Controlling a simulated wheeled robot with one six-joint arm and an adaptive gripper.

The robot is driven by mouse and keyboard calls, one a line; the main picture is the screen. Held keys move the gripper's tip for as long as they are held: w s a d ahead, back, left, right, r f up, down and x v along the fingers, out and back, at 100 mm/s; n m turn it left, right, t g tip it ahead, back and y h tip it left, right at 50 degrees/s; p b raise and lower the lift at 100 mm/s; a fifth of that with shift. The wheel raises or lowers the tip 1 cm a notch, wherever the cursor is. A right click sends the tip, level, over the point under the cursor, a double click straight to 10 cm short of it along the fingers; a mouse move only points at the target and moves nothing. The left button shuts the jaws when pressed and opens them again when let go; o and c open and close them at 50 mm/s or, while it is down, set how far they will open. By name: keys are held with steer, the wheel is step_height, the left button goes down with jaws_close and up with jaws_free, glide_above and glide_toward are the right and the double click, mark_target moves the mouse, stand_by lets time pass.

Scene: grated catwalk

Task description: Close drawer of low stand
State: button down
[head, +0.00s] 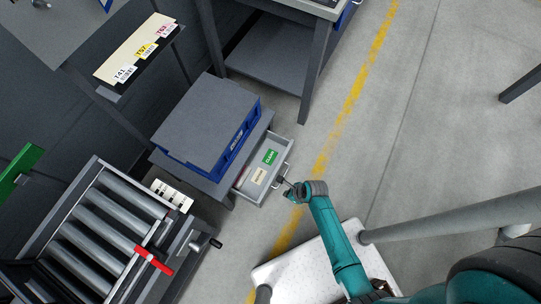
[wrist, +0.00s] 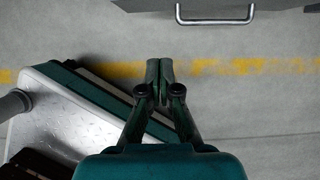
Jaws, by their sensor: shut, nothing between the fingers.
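The low stand (head: 208,184) is a grey table with a blue box on top. Its drawer (head: 277,146) is pulled out toward my arm, and a green label and a pale label show inside it. My gripper (head: 287,183) is close to the drawer's front in the head view. In the wrist view, my gripper (wrist: 159,70) is shut and empty, its fingertips together. The drawer's bar handle (wrist: 215,21) lies ahead and a little right of the fingertips, apart from them in the picture. The drawer front is partly cut off at the top edge.
A blue box with a grey lid (head: 210,118) sits on the stand. A roller conveyor (head: 98,235) with a red lever (head: 153,261) stands at lower left. A grey workbench (head: 265,70) stands behind. Open floor with a yellow line (head: 362,72) lies to the right.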

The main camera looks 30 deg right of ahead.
steer(key=w+a+f, duration=0.4)
steer(key=w+f, duration=0.2)
steer(key=f, duration=0.3)
steer(key=shift+a, duration=0.25)
steer(key=shift+w, duration=0.1)
stand_by(0.3)
